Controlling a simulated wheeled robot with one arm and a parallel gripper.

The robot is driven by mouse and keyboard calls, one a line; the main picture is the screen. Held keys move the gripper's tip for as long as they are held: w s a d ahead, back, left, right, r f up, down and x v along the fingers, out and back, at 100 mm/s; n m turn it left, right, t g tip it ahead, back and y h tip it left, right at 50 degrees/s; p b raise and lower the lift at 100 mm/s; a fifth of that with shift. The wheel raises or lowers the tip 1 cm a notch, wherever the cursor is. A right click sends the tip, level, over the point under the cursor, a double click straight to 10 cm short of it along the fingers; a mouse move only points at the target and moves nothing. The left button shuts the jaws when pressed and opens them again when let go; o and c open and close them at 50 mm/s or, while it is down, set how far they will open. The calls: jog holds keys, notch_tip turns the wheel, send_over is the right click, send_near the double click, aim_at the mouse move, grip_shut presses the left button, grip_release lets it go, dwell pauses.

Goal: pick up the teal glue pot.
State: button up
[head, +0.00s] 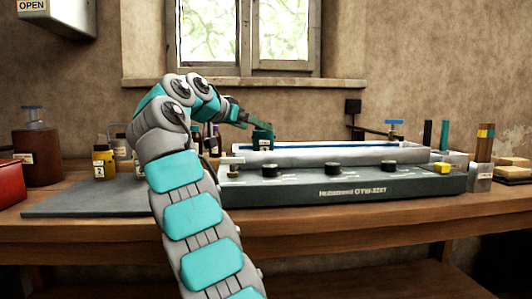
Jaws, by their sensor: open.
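My gripper (262,139) is small in the head view, at the end of my raised arm, above the left part of the long machine bed. Its dark teal end hangs down near the bed's back edge. The gap between its fingers is too small to make out, and I see nothing held in it. I cannot pick out the teal glue pot with certainty. Several small bottles (214,141) stand just behind and right of my arm, partly hidden by it. The pot may be hidden there.
The long grey machine (345,187) with black knobs fills the right of the wooden bench (330,228). A yellow jar (103,162), brown pump bottle (37,158) and red box (10,183) stand left; holders with upright sticks (485,145) stand right.

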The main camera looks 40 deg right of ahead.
aim_at(259, 131)
jog(key=x, duration=0.5)
jog(key=shift+d+f, duration=0.25)
jog(key=shift+f, duration=0.1)
jog(key=shift+c, duration=0.2)
grip_shut()
dwell(0.5)
